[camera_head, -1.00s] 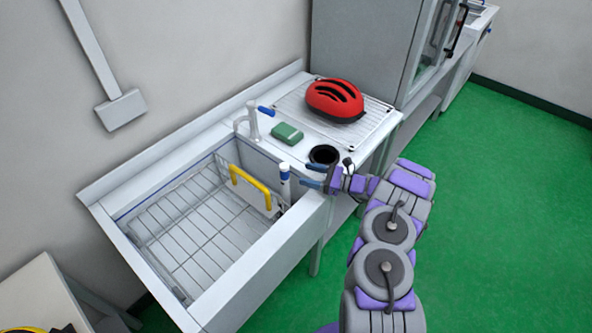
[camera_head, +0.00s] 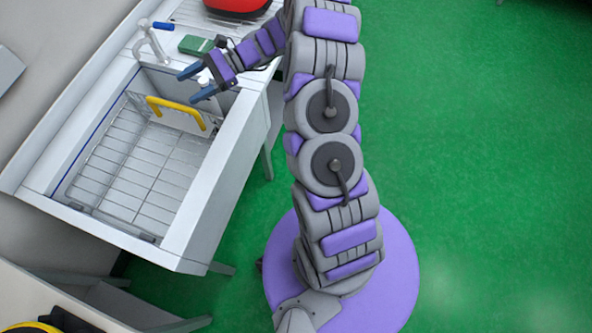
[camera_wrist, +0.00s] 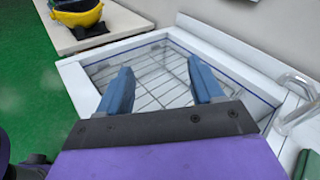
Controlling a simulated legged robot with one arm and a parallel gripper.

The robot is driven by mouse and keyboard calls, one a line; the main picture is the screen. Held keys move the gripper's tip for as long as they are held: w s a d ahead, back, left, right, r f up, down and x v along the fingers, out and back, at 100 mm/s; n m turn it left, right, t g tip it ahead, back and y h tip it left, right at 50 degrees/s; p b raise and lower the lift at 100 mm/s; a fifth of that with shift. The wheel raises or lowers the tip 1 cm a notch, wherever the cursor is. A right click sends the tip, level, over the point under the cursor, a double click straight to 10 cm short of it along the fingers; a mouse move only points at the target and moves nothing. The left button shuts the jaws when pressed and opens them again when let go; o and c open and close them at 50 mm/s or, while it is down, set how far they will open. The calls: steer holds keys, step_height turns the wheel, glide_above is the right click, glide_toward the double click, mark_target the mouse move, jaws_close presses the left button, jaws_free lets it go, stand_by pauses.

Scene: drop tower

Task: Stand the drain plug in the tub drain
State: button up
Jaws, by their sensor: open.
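My gripper (camera_head: 189,86) is open over the back right corner of the tub (camera_head: 232,140). In the wrist view my gripper (camera_wrist: 160,68) has its two blue fingers apart, with nothing visible between them. A small white top (camera_head: 205,80), probably that of the drain plug, shows beside the fingers in the head view, mostly hidden by the gripper. I cannot tell whether they touch. The tub also shows in the wrist view (camera_wrist: 82,90), with a wire rack (camera_wrist: 155,82) inside it. I cannot make out the drain.
A yellow handle (camera_head: 176,112) stands inside the tub near the gripper. A white tap (camera_head: 150,42) and a green block (camera_head: 195,45) are at the back. A red helmet (camera_head: 236,5) lies beyond. A side table (camera_wrist: 120,25) holds a yellow object (camera_wrist: 78,18).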

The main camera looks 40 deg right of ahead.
steer(key=s+a+r+n+g+h, duration=0.3)
steer(key=s+a+r+n, duration=0.15)
steer(key=s, duration=0.55)
steer(key=s+a+r+n+g+h, duration=0.3)
steer(key=s+r+n+h, duration=0.15)
steer(key=s, duration=0.65)
steer(key=s+d+n+t+h, duration=0.1)
steer(key=s+d+n+h, duration=0.2)
steer(key=s+d, duration=0.3)
steer(key=s+d+r+n+t+h, duration=0.1)
steer(key=s+d+n+h, duration=0.3)
steer(key=s, duration=0.9)
steer(key=shift+d+r+t+h, duration=0.15)
steer(key=shift+d+t+h, duration=0.25)
steer(key=shift+d+h, duration=0.6)
steer(key=shift+d, duration=0.1)
steer(key=shift+c, duration=0.3)
